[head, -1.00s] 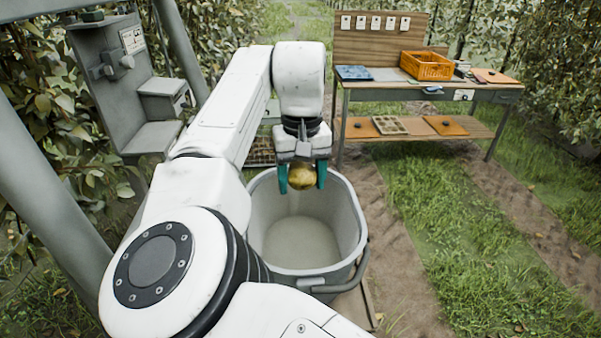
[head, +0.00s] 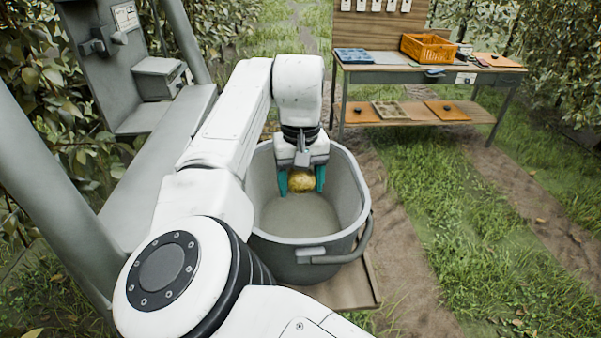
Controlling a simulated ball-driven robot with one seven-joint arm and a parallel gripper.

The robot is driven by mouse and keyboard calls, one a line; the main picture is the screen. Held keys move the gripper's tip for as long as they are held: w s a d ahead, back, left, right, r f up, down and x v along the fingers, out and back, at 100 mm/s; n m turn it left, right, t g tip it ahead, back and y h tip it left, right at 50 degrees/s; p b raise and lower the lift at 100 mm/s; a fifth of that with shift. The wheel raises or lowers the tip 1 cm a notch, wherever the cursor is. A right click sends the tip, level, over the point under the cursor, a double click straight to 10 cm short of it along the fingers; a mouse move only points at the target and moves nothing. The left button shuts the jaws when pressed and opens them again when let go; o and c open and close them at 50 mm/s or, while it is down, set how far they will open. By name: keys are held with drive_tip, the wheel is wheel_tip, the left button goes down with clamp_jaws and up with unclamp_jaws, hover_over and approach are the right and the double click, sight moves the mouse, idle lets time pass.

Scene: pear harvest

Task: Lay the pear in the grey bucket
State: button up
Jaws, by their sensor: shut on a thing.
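The yellow-brown pear (head: 302,182) is held between the teal fingertips of my gripper (head: 301,181), which points downward. The grey bucket (head: 322,252) stands below, with its wide mouth open upward. The gripper and pear show against the inside of the bucket, within its rim outline toward the back. I cannot tell exactly how far below the rim the pear is. The visible part of the bucket's floor (head: 300,215) is bare. My arm hides part of the bucket's left rim.
The bucket stands on a flat board (head: 350,288). A workbench (head: 430,80) with an orange crate (head: 427,47) stands at the back right. A grey metal frame (head: 95,60) rises at the left. Grass and a dirt path lie to the right.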

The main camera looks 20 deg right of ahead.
sight(300, 231)
drive_tip(key=shift+f+b, duration=1.15)
drive_tip(key=shift+f, duration=4.7)
drive_tip(key=shift+f, duration=0.2)
drive_tip(key=o, duration=1.2)
